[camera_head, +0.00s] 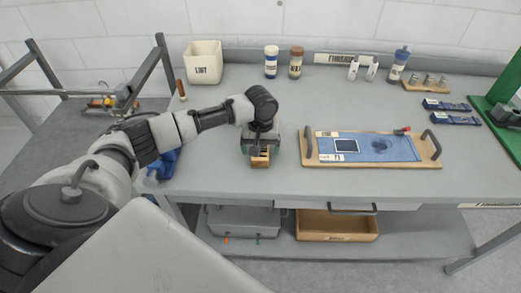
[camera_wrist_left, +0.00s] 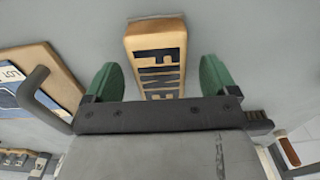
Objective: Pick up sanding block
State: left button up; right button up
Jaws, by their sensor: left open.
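The sanding block (camera_wrist_left: 156,55) is a tan wooden block marked "FINE" in dark letters. In the left wrist view it lies on the grey bench between the two green fingers of my left gripper (camera_wrist_left: 158,78). The fingers are apart, with a visible gap on each side of the block. In the head view the block (camera_head: 260,160) shows below my left gripper (camera_head: 260,145), near the bench's front edge, partly hidden by the gripper. My right gripper is not in view.
A wooden tray (camera_head: 310,164) with handles and a blue mat stands to the right. A white bin (camera_head: 203,63) and several bottles line the back. Blue clamps (camera_head: 447,105) and a green machine (camera_head: 500,102) are at the right. Clear bench lies between gripper and bottles.

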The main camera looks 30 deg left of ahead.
aim_at(262, 149)
pick_arm(q)
jog(key=shift+f, duration=0.55)
jog(key=c, duration=1.1)
jog(key=shift+o, duration=0.2)
jog(key=shift+r, duration=0.1)
jog(key=shift+r, duration=0.1)
jog(key=r, duration=0.2)
jog(key=r+b, duration=0.1)
jog(key=r, duration=0.1)
jog(key=shift+d, duration=0.25)
jog(key=s+d+r+b, duration=0.1)
jog(key=s+d+r, duration=0.2)
jog(key=d+r, duration=0.3)
jog(key=d, duration=0.4)
jog(key=shift+s+d+r, duration=0.3)
jog(key=shift+d+r, duration=0.05)
jog(key=shift+r, duration=0.05)
jog(key=o, duration=0.4)
jog(key=shift+c, duration=1.3)
